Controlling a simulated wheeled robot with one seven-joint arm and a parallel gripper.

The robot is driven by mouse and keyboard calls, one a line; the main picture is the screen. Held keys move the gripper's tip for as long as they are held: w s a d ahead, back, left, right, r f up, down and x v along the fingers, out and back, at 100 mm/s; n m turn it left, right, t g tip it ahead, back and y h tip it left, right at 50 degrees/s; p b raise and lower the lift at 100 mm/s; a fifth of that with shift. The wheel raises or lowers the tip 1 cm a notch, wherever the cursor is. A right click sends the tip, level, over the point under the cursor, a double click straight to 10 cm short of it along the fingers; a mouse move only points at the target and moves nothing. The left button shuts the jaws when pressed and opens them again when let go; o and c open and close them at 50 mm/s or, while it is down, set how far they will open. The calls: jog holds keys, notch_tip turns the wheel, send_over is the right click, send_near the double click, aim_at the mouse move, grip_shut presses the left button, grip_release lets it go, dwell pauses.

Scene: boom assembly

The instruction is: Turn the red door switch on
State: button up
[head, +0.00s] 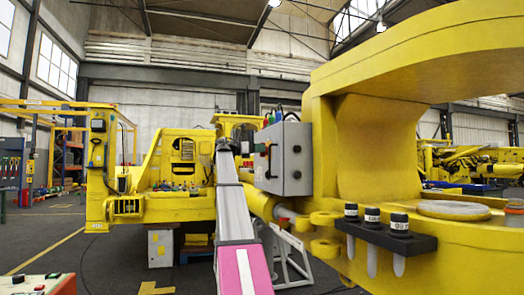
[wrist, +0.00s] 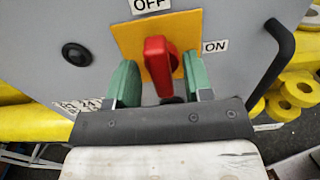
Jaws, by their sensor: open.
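The red door switch (wrist: 157,62) sits on a yellow plate (wrist: 184,27) on the face of a grey box, seen close in the wrist view. Its handle stands roughly upright, towards the OFF label (wrist: 150,5); the ON label (wrist: 215,46) is at right. My gripper (wrist: 160,80) is open, with one green finger on each side of the handle. Small gaps show between handle and fingers. In the head view the grey box (head: 291,160) is right of my arm's end; the switch's position is hard to make out there.
A black door handle (wrist: 272,65) is right of the switch, and a round black lock (wrist: 76,54) is left. Yellow boom parts (head: 375,150) fill the right of the head view. A black holder with dark-capped items (head: 385,235) is at lower right. Floor is open at left.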

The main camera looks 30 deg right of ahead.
jog(key=shift+x, duration=0.8)
jog(key=shift+c, duration=0.3)
jog(key=c, duration=0.5)
